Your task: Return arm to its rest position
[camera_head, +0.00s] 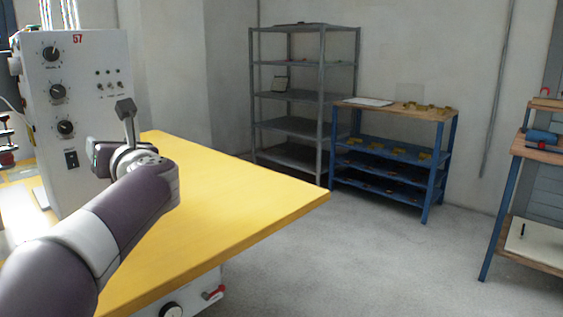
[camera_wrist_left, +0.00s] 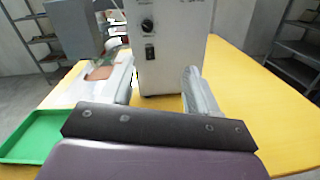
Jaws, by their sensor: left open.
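My left arm comes in from the left in the head view, over the yellow table (camera_head: 235,205). Its gripper (camera_head: 126,112) is held above the table beside the white control box (camera_head: 85,95). In the left wrist view the two fingers of the left gripper (camera_wrist_left: 158,88) stand wide apart with nothing between them. The control box (camera_wrist_left: 172,55) lies beyond them, its knob and switch facing the gripper. My right gripper is in neither view.
A green tray (camera_wrist_left: 30,137) and a flat brown piece (camera_wrist_left: 102,72) on a pale plate lie left in the wrist view, below a grey machine head (camera_wrist_left: 78,28). A grey shelf (camera_head: 322,110) and blue rack (camera_head: 425,170) stand at the back. The floor between is clear.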

